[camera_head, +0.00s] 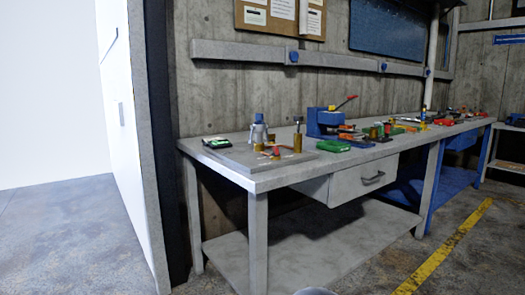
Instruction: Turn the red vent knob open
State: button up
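On the near left end of the workbench (350,155), a grey plate (240,158) carries a small assembly. A small red part (276,151) sits low on this plate, among brass-coloured pieces. It may be the red vent knob, but it is too small to tell its shape or how it is turned. A grey fitting with a blue top (258,130) stands just behind and left of it. A brass post with a dark top (298,135) stands to its right. My gripper is not in view.
A blue hand press (325,122) with a red-tipped lever stands mid-bench. A green box (333,146) and several tools lie near it. A drawer (365,181) is under the top. A white panel (118,120) stands at left. The floor by the yellow line (447,250) is clear.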

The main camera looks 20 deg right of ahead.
aim_at(276, 150)
jog(key=k, duration=1.05)
jog(key=z, duration=0.65)
jog(key=i, duration=0.7)
jog(key=z, duration=0.45)
jog(key=i, duration=0.8)
jog(key=u, duration=0.9)
jog(key=i, duration=0.65)
jog(key=u, duration=0.6)
